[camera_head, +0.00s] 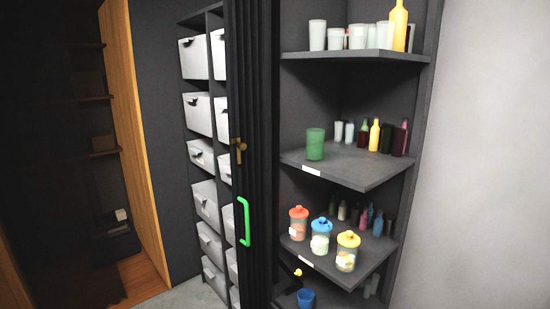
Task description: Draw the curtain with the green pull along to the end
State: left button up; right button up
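A dark, pleated curtain (257,100) hangs bunched into a narrow upright strip near the middle of the view. A bright green pull (246,222), shaped like an upright handle, is on its lower part. A brass-coloured fitting (238,149) is higher up, near the curtain's left edge. The curtain stands between a rack of bins on the left and corner shelves on the right. Neither of my grippers can be made out in the head view, and nothing is seen touching the green pull.
Corner shelves (340,175) on the right hold a green cup (315,144), bottles and lidded jars (347,251). A blue cup (305,298) is low down. White bins (200,116) fill the left rack. A wooden panel (141,120) and dark shelving stand further left.

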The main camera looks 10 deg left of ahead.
aim_at(228, 26)
jog(key=i+l+u, duration=0.1)
jog(key=i+l, duration=0.6)
jog(key=i, duration=0.15)
